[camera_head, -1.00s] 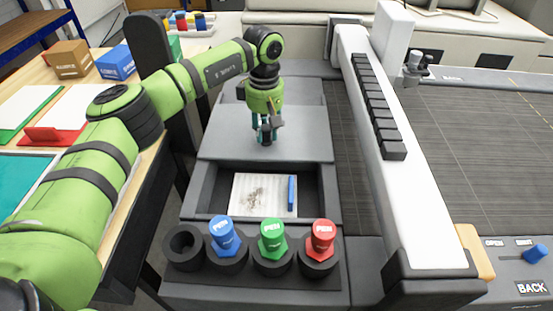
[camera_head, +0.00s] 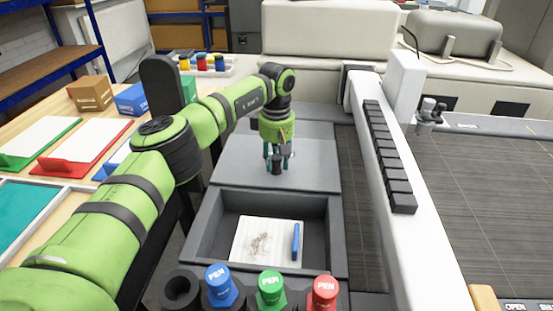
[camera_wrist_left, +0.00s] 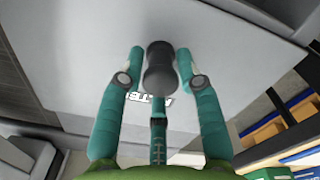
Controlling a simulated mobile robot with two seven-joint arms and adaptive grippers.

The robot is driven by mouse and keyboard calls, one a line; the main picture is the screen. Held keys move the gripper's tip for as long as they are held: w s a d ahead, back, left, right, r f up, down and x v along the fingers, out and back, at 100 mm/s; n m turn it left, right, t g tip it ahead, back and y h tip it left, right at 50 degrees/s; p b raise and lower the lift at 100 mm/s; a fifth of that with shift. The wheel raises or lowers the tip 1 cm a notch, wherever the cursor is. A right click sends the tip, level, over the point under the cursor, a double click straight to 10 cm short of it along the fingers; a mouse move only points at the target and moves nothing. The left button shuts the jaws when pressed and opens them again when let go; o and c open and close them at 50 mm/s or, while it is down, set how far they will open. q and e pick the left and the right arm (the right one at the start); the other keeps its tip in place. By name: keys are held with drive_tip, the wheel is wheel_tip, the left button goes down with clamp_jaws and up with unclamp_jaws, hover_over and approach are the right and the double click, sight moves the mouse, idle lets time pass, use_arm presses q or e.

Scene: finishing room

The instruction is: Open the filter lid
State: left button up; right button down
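The filter lid (camera_head: 235,163) is a flat grey panel lying behind an open grey compartment (camera_head: 207,226). A black knob (camera_head: 278,167) stands on the lid; it also shows in the wrist view (camera_wrist_left: 160,68). My left gripper (camera_head: 278,158) points down over the lid with teal fingers around the knob. In the wrist view the fingers of my left gripper (camera_wrist_left: 161,55) stand on both sides of the knob, with a narrow gap at the left one. Inside the compartment lies a white filter sheet (camera_head: 282,236) with dark specks and a blue bar (camera_head: 296,242). My right gripper is not visible.
Blue (camera_head: 221,287), green (camera_head: 270,289) and red (camera_head: 324,293) pen caps sit in black holders in front; one holder (camera_head: 180,289) is empty. A white beam (camera_head: 414,237) with black keys stands to the right. A wooden bench with trays and boxes is left.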

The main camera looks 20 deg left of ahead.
use_arm(q)
wheel_tip(320, 180, up, 12)
idle(0.8)
idle(0.3)
